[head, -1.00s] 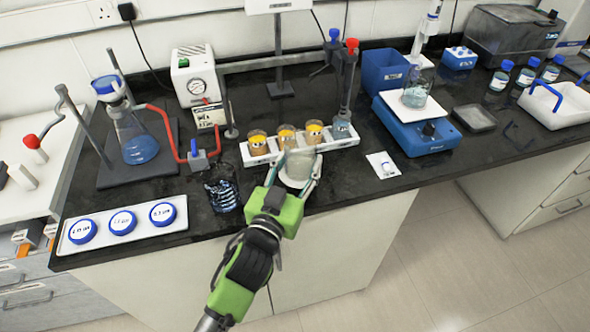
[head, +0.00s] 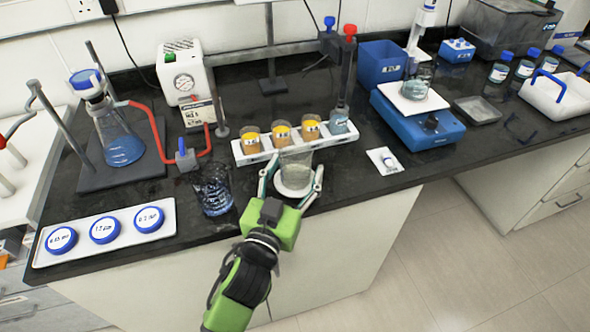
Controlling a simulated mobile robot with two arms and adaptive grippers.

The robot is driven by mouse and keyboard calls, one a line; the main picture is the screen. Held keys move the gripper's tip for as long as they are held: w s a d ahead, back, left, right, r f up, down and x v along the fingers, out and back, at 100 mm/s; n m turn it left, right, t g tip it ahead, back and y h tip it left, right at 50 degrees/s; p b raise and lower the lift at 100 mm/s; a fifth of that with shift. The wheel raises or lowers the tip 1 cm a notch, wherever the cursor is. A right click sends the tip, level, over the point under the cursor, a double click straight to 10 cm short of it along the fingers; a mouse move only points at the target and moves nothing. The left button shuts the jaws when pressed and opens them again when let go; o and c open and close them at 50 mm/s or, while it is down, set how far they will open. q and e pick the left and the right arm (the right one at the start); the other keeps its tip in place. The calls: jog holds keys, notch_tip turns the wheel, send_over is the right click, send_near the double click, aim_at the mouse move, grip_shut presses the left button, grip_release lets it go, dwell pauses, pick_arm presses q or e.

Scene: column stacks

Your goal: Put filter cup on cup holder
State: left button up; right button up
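A clear greyish cup (head: 295,168), which I take to be the filter cup, stands upright near the counter's front edge. A white round base (head: 292,192), which seems to be the cup holder, shows under it; the cup appears to rest on it, though the exact contact is hard to see. My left gripper (head: 292,178) is open, its fingers spread on either side of the cup and base with slight gaps visible. My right gripper is not in view.
A white rack (head: 348,136) with several small cups stands just behind the cup. A dark glass beaker (head: 214,192) is close on the left. A white tray (head: 72,255) with blue-rimmed discs lies further left. A blue scale (head: 415,128) is at right.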

pick_arm(q)
jog(key=shift+r, duration=0.25)
jog(key=b+v, duration=0.2)
jog(key=v, duration=1)
